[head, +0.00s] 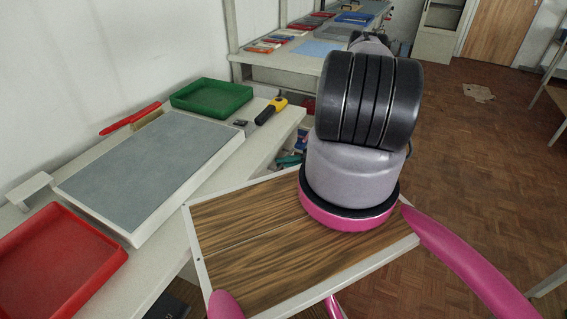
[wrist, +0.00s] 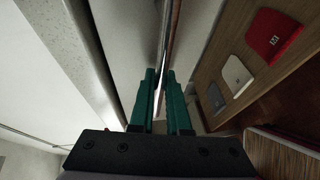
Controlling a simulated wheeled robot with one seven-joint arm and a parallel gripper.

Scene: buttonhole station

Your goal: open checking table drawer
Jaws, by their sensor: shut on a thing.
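The checking table (head: 165,240) is a pale bench along the left wall in the head view, with a grey inspection board (head: 150,170) on it. In the wrist view, the green fingers of my gripper (wrist: 162,76) are closed around a thin upright edge (wrist: 172,40), which looks like the drawer's handle. Pale panels lie on both sides of it. My arm covers most of the gripper area in the head view, and I cannot tell how far the drawer stands open.
A red tray (head: 55,262), a green tray (head: 211,97) and a yellow-black tool (head: 271,111) are on the table. A wood-grain board (head: 250,245) with a white rim lies below my arm. Red (wrist: 272,36) and white (wrist: 237,75) tags show right of the fingers. Open floor is at right.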

